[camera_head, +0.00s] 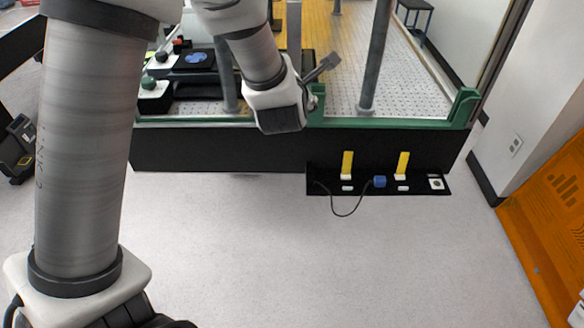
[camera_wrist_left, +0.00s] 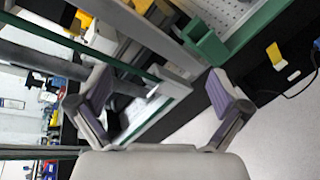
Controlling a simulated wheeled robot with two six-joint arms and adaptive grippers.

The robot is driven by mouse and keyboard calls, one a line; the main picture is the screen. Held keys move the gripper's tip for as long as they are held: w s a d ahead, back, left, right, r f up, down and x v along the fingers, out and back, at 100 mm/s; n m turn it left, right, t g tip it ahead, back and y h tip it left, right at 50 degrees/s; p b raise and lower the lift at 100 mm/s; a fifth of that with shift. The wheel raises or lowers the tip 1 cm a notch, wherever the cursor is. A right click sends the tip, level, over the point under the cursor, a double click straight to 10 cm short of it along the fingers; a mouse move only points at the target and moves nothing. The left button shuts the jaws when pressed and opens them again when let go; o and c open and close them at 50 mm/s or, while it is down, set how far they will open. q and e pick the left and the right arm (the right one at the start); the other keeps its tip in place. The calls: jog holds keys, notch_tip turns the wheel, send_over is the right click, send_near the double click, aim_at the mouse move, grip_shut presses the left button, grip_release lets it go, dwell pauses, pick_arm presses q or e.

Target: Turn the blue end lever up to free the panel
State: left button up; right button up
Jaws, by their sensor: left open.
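A long black front panel (camera_head: 225,150) runs below the green rail of the table in the head view. I cannot make out a blue lever for certain. A small blue block (camera_head: 379,181) sits on a black shelf (camera_head: 325,188) at the panel's right, between two upright yellow tabs (camera_head: 347,163). My left arm reaches across to the rail, and its wrist hangs in front of the panel's upper edge, left of the shelf. Its fingers cannot be made out clearly there. In the left wrist view my left gripper (camera_wrist_left: 150,92) is open, with nothing visibly held.
A green bracket (camera_head: 317,103) stands on the rail beside my wrist, and another (camera_head: 464,106) at the right corner. A perforated table top (camera_head: 415,85) lies behind. An orange cabinet (camera_head: 545,215) stands at the right. The floor in front is clear.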

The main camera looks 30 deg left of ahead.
pick_arm(q)
jog(key=s+d+f+m+g+h, duration=0.1)
jog(key=s+f+m+g, duration=0.1)
jog(key=f+m, duration=0.4)
jog(key=s+d+f+m+g+h, duration=0.2)
jog(key=s+f+m, duration=0.2)
jog(key=f, duration=1)
jog(key=m, duration=0.2)
jog(key=shift+s+m+p, duration=0.3)
jog(key=shift+s+p, duration=0.05)
jog(key=shift+s, duration=0.05)
jog(key=s+d+f+m+g+h, duration=0.15)
jog(key=s+f+m+g, duration=0.35)
jog(key=s+f, duration=1.15)
jog(key=s+d+f+m+g+h, duration=0.1)
jog(key=s+d+f+m+g, duration=0.2)
jog(key=s+m, duration=0.6)
jog(key=m+g, duration=0.1)
jog(key=m, duration=0.2)
jog(key=shift+s+d+f+m+h, duration=0.15)
jog(key=shift+s+f+m+h, duration=0.1)
jog(key=shift+m+h, duration=0.15)
